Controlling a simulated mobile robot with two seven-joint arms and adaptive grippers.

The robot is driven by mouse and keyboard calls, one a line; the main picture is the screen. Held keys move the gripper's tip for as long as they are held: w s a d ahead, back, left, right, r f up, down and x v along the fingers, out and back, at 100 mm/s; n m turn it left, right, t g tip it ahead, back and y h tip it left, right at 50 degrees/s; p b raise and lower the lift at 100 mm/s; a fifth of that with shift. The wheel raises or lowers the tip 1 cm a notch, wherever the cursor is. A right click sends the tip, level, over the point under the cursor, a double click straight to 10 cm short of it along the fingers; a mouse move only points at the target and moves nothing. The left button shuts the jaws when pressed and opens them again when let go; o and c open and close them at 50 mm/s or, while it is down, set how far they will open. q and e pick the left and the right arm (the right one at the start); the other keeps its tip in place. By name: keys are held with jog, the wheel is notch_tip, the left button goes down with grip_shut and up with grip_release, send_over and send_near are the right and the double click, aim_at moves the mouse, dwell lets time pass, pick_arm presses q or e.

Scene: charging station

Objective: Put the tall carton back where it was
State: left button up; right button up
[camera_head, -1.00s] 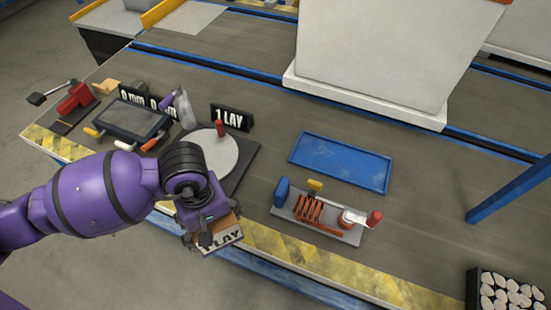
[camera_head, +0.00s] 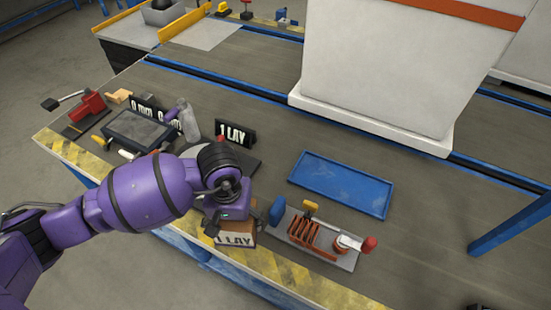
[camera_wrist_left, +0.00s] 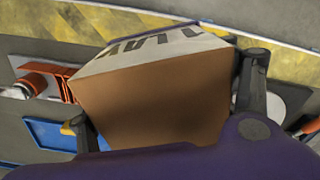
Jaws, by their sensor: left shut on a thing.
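The carton (camera_head: 236,239) is brown with a white band with dark letters. My left gripper (camera_head: 232,222) is shut on it from above, near the front edge of the bench, left of the tool board. In the left wrist view, the carton (camera_wrist_left: 155,105) fills the middle between two dark fingers, its brown face toward the camera. The gripper hides part of the carton in the head view, and I cannot tell whether its bottom touches the bench. My right gripper is not in view.
A tool board (camera_head: 328,252) with orange and red parts stands close right of the carton. A blue tray (camera_head: 342,183) lies behind it on bare bench. A "1 LAY" sign (camera_head: 234,133) and a dark tablet-like device (camera_head: 137,129) stand to the left. A large white block (camera_head: 395,70) is behind.

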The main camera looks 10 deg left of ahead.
pick_arm(q)
jog(key=w+f, duration=0.1)
jog(key=f, duration=0.1)
jog(key=w+f, duration=0.2)
jog(key=shift+w+f, duration=0.2)
jog(key=shift+f, duration=0.15)
jog(key=shift+w+a+f+b, duration=0.15)
jog(key=shift+f+b, duration=0.15)
jog(key=shift+f, duration=1.35)
jog(key=shift+f, duration=0.15)
jog(key=o, duration=1.6)
jog(key=shift+o, duration=0.2)
jog(key=shift+r, duration=0.55)
notch_tip(320, 180, up, 11)
jog(key=shift+r+p, duration=0.1)
jog(key=shift+p, duration=0.3)
